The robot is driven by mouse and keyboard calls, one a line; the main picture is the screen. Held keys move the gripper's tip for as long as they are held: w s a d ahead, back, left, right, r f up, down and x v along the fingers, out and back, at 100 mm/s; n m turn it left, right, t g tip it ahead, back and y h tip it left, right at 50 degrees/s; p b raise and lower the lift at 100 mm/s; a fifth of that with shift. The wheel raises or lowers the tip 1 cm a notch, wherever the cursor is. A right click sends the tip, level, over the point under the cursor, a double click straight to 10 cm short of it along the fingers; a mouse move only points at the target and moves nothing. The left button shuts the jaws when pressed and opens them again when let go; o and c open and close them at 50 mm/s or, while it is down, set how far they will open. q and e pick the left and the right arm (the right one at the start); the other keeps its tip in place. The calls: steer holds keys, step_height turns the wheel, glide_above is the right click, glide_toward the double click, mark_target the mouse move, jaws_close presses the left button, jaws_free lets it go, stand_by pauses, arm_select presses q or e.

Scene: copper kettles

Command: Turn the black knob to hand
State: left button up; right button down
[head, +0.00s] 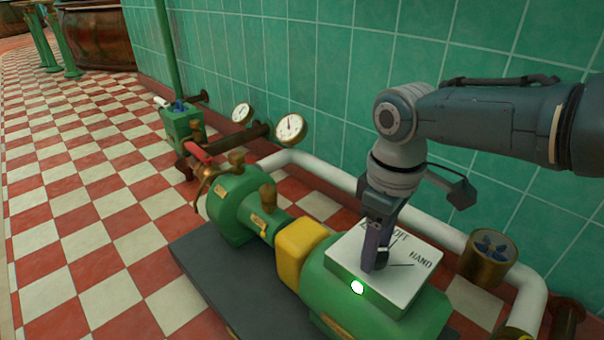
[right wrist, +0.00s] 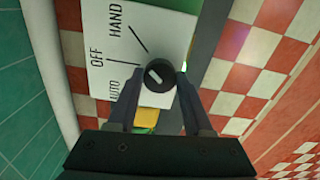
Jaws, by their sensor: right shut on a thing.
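The black knob (right wrist: 160,76) sits on a white plate (right wrist: 145,22) lettered AUTO, OFF and HAND, each with a black line. A short white mark on the knob's face slants; I cannot tell for sure which label it points to. My right gripper (head: 376,258) comes down from above onto the plate (head: 400,288), which tops a green housing. In the right wrist view its two fingers lie on either side of the knob, shut on it. In the head view the fingers mostly hide the knob and part of the lettering. My left gripper is not in view.
A lit white lamp (head: 357,287) is on the housing's front side. A yellow coupling guard (head: 300,252) and green pump (head: 232,206) stand to the left. A white pipe (head: 318,202) and green tiled wall run behind. A brass valve (head: 487,258) is at right.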

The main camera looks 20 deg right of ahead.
steer(key=shift+m, duration=0.6)
steer(key=shift+c, duration=1.5)
jaws_free()
step_height(320, 180, up, 10)
steer(key=p, duration=0.9)
